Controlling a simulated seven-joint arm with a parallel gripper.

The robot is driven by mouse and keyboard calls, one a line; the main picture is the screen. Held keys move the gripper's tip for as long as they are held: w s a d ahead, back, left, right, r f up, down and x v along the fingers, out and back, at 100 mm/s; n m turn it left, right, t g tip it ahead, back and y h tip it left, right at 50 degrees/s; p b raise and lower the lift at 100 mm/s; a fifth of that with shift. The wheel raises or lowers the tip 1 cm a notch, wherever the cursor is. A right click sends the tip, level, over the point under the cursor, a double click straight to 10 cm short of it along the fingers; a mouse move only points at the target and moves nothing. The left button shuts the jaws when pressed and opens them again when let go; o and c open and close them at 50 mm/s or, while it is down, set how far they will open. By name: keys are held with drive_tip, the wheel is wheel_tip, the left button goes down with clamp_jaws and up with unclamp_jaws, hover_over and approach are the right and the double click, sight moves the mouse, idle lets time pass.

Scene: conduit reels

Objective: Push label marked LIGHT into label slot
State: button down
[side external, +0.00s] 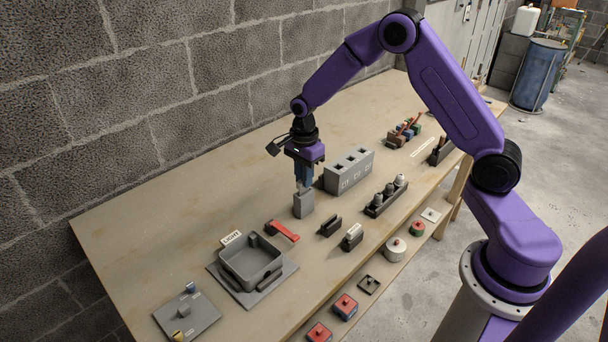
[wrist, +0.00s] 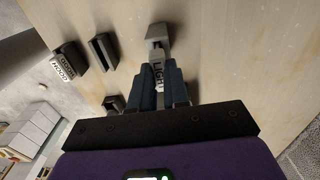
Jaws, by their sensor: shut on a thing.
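My gripper (side external: 303,187) is shut on a pale label, which reads LIGHT in the wrist view (wrist: 157,76), between the fingertips (wrist: 161,86). The fingers point down and hide part of the label. A grey upright block (side external: 303,206) stands directly below the fingertips; it also shows in the wrist view (wrist: 157,33). I cannot tell whether the label touches the block or sits in a slot there. A dark holder with a slot (side external: 330,226) stands to the right of the block; it also shows in the wrist view (wrist: 103,52).
A holder with a white HOOD label (wrist: 62,69) stands beside the dark holder. A grey three-hole block (side external: 348,171) stands close behind right. The back-left table is clear.

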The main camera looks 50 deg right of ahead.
drive_tip(key=shift+f, duration=1)
idle(0.5)
drive_tip(key=c, duration=0.8)
unclamp_jaws()
drive_tip(key=shift+r, duration=0.1)
drive_tip(key=shift+r, duration=3.4)
